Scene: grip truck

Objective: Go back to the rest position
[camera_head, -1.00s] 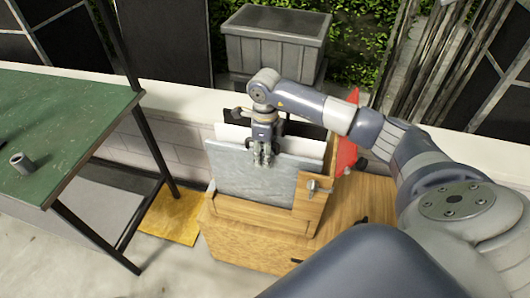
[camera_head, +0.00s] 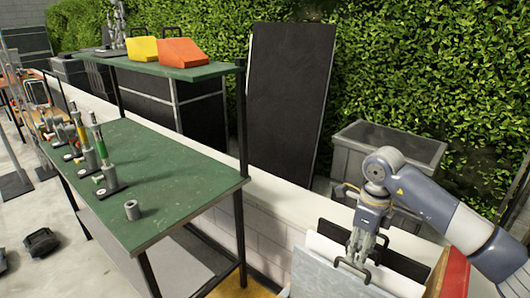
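My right gripper (camera_head: 356,262) points down at the top edge of a grey panel (camera_head: 325,279) at the lower right. A white panel (camera_head: 325,248) and a black panel (camera_head: 400,266) stand upright behind it. The fingers overlap the panel tops in the picture. I cannot tell whether they touch or grip anything. My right arm reaches in from the right edge. My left gripper is not in view. The lower part of the panels is cut off by the frame.
A green-topped bench (camera_head: 165,205) with several upright tools and a small grey cylinder (camera_head: 132,210) stands at left. A grey bin (camera_head: 355,160) stands behind a low wall.

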